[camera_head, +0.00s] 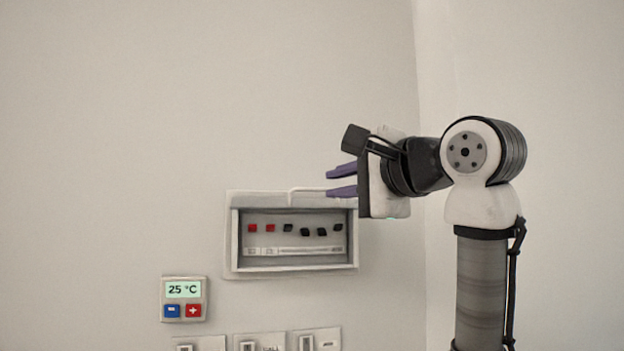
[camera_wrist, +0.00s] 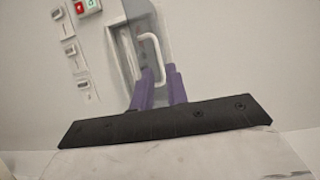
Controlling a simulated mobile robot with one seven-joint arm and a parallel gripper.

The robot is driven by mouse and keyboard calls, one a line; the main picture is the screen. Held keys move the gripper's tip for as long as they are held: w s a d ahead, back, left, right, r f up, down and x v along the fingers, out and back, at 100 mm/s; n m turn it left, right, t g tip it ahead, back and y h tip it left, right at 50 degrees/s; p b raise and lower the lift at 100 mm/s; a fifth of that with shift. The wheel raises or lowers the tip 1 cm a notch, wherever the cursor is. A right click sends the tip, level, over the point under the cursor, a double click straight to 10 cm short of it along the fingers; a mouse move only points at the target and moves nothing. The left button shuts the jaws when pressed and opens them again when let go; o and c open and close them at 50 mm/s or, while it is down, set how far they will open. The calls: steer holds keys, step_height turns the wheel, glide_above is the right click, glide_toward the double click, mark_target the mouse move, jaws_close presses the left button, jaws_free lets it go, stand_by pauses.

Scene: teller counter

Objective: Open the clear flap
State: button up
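The wall box (camera_head: 234,243) shows in the head view, with a row of red and black switches inside. The clear flap (camera_wrist: 152,18) shows in the wrist view as a grey see-through sheet beside the box opening (camera_wrist: 122,55). It appears swung up and away from the opening, but its exact angle is unclear. Its white bar handle (camera_wrist: 152,43) also shows at the box's top in the head view (camera_head: 306,190). My gripper (camera_head: 328,183) is at the box's upper right, its purple fingers apart. The handle's end reaches the fingertips (camera_wrist: 160,72); whether they touch is unclear.
A thermostat (camera_head: 184,299) reading 25 °C is on the wall at the box's lower left. Several switch plates (camera_head: 316,341) sit below the box. A wall corner stands to the right, behind my arm. The wall above the box is bare.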

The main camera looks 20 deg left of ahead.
mark_target(313, 189)
steer(key=p+x, duration=0.2)
steer(key=x, duration=0.5)
steer(key=shift+w+a, duration=0.15)
steer(key=shift+a, duration=0.05)
jaws_close()
